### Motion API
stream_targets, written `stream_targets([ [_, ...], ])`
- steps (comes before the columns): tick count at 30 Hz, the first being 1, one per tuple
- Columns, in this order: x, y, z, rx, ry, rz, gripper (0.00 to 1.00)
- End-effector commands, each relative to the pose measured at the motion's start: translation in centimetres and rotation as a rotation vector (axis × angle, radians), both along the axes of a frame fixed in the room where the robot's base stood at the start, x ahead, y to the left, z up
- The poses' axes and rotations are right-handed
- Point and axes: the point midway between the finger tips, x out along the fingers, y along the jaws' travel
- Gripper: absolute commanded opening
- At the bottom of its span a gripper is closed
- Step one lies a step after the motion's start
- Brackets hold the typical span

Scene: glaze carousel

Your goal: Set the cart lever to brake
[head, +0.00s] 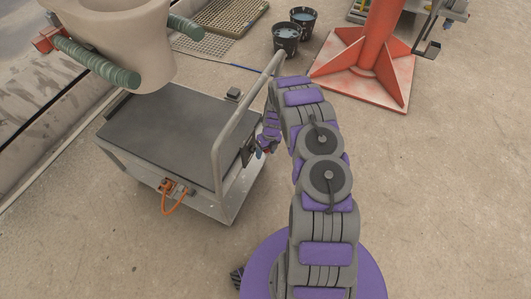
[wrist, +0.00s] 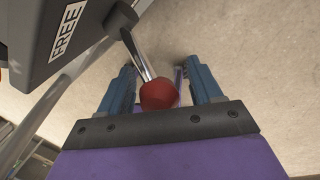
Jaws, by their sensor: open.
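The cart (head: 160,125) stands left of my arm, with a dark flat top and a pale tube handle (head: 226,135). A brake label is not visible. My gripper (wrist: 162,72) is open, its blue fingers on either side of the rod and knob; contact cannot be told. In the head view my gripper (head: 264,148) is at the cart's right end, partly hidden.
An orange cable loop (head: 174,198) hangs on the cart's front side. A pale bowl-like vessel with green rollers (head: 95,62) overhangs the cart's far left. Two buckets (head: 286,39) and a red pedestal (head: 365,70) stand behind. Floor to the right is clear.

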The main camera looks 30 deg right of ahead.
Motion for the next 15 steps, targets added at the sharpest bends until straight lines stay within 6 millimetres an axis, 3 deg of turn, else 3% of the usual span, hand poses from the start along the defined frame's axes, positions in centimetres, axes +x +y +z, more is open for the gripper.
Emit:
stream_targets([
  [8,0.01,0.03,-0.28,0.0,-0.001,0.0,0.64],
  [15,0.0,0.02,-0.28,0.001,0.0,0.0,0.43],
])
